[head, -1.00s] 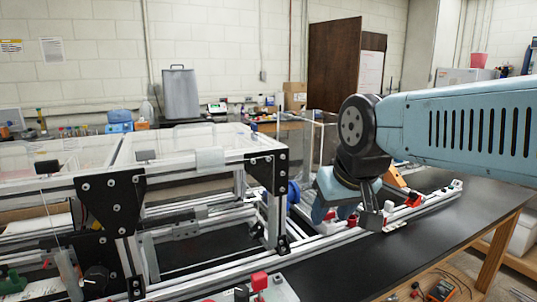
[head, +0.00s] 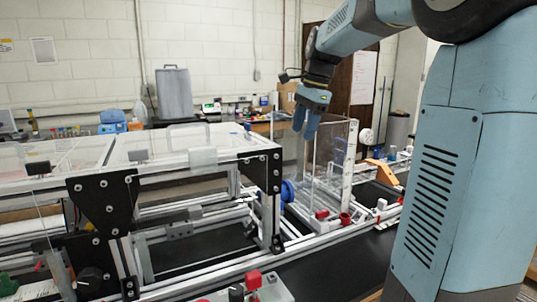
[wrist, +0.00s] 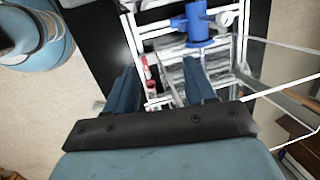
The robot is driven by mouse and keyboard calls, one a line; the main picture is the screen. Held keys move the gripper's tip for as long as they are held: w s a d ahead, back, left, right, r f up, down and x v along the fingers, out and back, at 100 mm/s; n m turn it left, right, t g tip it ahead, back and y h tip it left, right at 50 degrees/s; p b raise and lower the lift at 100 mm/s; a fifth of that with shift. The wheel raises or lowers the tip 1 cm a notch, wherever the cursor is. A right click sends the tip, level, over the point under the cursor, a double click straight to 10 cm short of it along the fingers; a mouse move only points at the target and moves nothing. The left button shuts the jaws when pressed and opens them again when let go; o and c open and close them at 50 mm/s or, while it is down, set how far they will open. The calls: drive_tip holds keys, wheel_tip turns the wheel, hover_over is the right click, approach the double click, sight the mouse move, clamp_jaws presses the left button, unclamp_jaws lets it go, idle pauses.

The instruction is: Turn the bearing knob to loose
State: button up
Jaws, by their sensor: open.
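My gripper (head: 305,124) hangs with its blue fingers pointing down, above and behind the frame's right end, near the clear box. It is open and empty; the wrist view shows both fingers apart (wrist: 162,78). A blue round knob-like part (head: 288,191) sits at the right end of the extrusion frame (head: 277,200), lower than my gripper. A blue part also shows beyond the fingers in the wrist view (wrist: 197,22). A black knob (head: 90,278) is on the frame's lower left. No label is readable, so I cannot tell which is the bearing knob or its setting.
A clear box (head: 330,165) stands right of the frame. An orange bracket (head: 381,171) stands at the right. Black bench top (head: 345,268) is clear in front.

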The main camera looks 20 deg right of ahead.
drive_tip(key=w+a+r+m+g+h, duration=0.1)
drive_tip(key=w+a+m, duration=0.2)
drive_tip(key=w+m, duration=0.3)
drive_tip(key=w+a+r+m+g+h, duration=0.15)
drive_tip(key=w+m, duration=0.25)
drive_tip(key=w, duration=0.5)
drive_tip(key=shift+t+y, duration=0.25)
drive_tip(key=shift+t, duration=0.1)
drive_tip(key=f, duration=0.9)
drive_tip(key=a+f, duration=0.1)
drive_tip(key=f, duration=0.4)
drive_tip(key=shift+f, duration=0.2)
drive_tip(key=shift+c, duration=0.3)
clamp_jaws()
drive_tip(key=shift+n, duration=2.5)
drive_tip(key=shift+o, duration=0.3)
unclamp_jaws()
drive_tip(key=shift+r, duration=0.1)
